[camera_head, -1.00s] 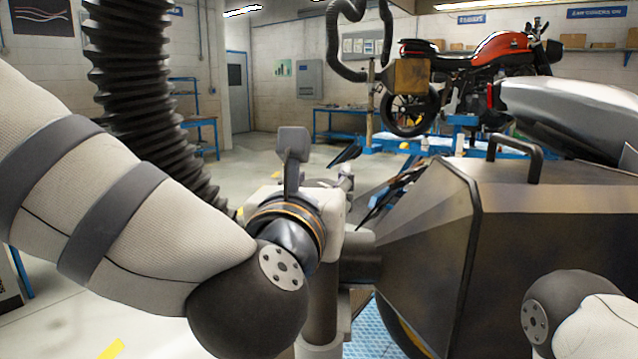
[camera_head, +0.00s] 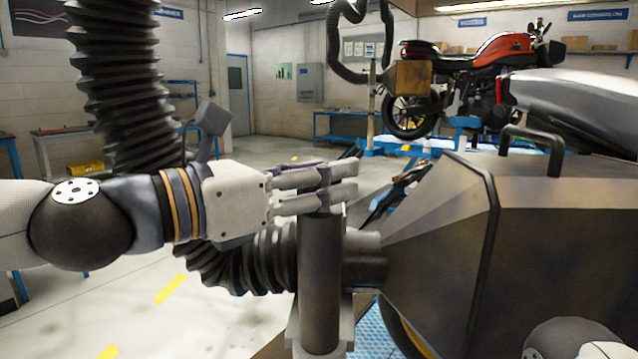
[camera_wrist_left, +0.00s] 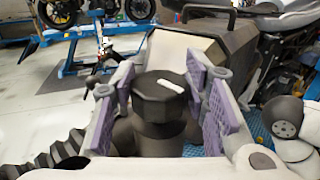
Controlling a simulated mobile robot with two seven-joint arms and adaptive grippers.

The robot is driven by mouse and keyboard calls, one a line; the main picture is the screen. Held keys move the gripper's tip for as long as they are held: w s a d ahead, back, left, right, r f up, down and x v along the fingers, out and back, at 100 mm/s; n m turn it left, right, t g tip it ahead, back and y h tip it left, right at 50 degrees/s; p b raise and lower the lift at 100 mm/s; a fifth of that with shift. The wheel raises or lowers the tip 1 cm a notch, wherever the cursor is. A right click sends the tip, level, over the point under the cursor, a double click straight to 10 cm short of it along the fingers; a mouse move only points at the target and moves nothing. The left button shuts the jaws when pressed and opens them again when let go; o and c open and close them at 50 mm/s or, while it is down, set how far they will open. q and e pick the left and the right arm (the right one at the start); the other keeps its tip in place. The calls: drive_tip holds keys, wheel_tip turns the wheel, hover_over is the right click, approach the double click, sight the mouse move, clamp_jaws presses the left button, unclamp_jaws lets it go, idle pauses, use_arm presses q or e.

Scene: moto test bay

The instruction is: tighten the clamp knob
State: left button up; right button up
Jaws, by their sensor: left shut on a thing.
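The clamp knob (camera_wrist_left: 158,97) is a dark, many-sided knob with a white mark on top, in the middle of the left wrist view. My left gripper (camera_head: 338,180) reaches in from the left in the head view, with its fingers level at the top of a dark upright cylinder (camera_head: 320,265). Its purple-padded fingers stand on both sides of the knob in the left wrist view, and it is shut on the knob. In the head view the fingers mostly hide the knob. My right gripper is out of view; only part of my right arm shows at the lower right.
A large dark angular housing (camera_head: 435,255) with a top handle (camera_head: 535,145) stands right of the cylinder. A corrugated hose (camera_head: 120,85) hangs at the left and bends behind my left arm toward the cylinder. A red motorcycle (camera_head: 468,75) stands on a blue lift behind.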

use_arm(q)
drive_tip(key=m+g, duration=0.1)
drive_tip(key=m+g+h, duration=0.1)
drive_tip(key=g+h+b, duration=0.1)
drive_tip(key=shift+w+a+f+m+g, duration=0.1)
drive_tip(key=shift+w+f+m+g, duration=0.1)
drive_tip(key=shift+w+m+g, duration=0.15)
drive_tip(key=m+g, duration=0.1)
drive_tip(key=m+g+h, duration=0.1)
drive_tip(key=shift+s+r+g, duration=0.15)
drive_tip(key=shift+s+g, duration=0.05)
drive_tip(key=shift+g, duration=0.15)
drive_tip(key=m+g, duration=0.2)
drive_tip(key=g, duration=0.2)
drive_tip(key=shift+m+h, duration=0.25)
drive_tip(key=shift+h, duration=0.15)
drive_tip(key=shift+m+g+y+b, duration=0.35)
drive_tip(key=shift+m+g, duration=1.25)
drive_tip(key=shift+g, duration=0.9)
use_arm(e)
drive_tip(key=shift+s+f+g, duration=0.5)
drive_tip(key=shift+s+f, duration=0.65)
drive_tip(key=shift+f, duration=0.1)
use_arm(q)
drive_tip(key=shift+s+g, duration=0.15)
drive_tip(key=shift+g, duration=0.15)
